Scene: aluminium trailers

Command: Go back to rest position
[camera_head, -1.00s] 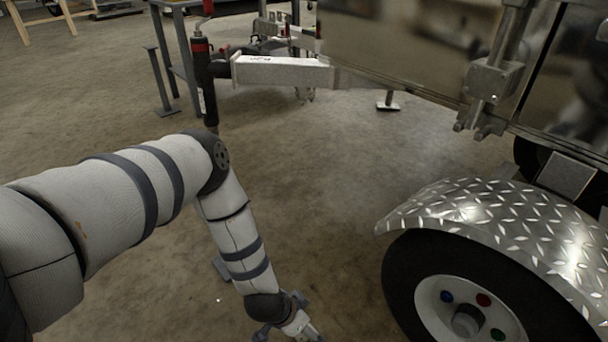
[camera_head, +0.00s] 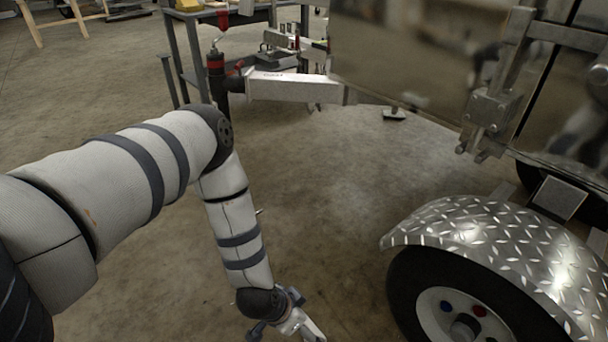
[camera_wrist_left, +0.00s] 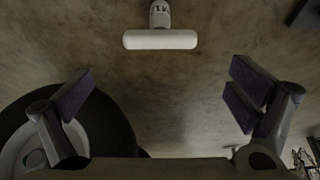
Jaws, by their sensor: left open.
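My left arm comes in from the left in the head view, bends at the elbow and hangs down. Its gripper (camera_head: 292,326) is at the bottom edge, partly cut off, over the concrete floor and left of the trailer wheel. In the left wrist view the two dark fingers of this gripper (camera_wrist_left: 160,95) stand wide apart. My right arm and gripper are not in view.
The trailer's wheel (camera_head: 408,290), under a diamond-plate fender (camera_head: 490,230), stands right of my left arm. The wheel also shows in the left wrist view (camera_wrist_left: 105,125). The trailer tongue (camera_head: 290,87) and a grey table (camera_head: 187,45) are behind. Open floor (camera_head: 330,200) lies between.

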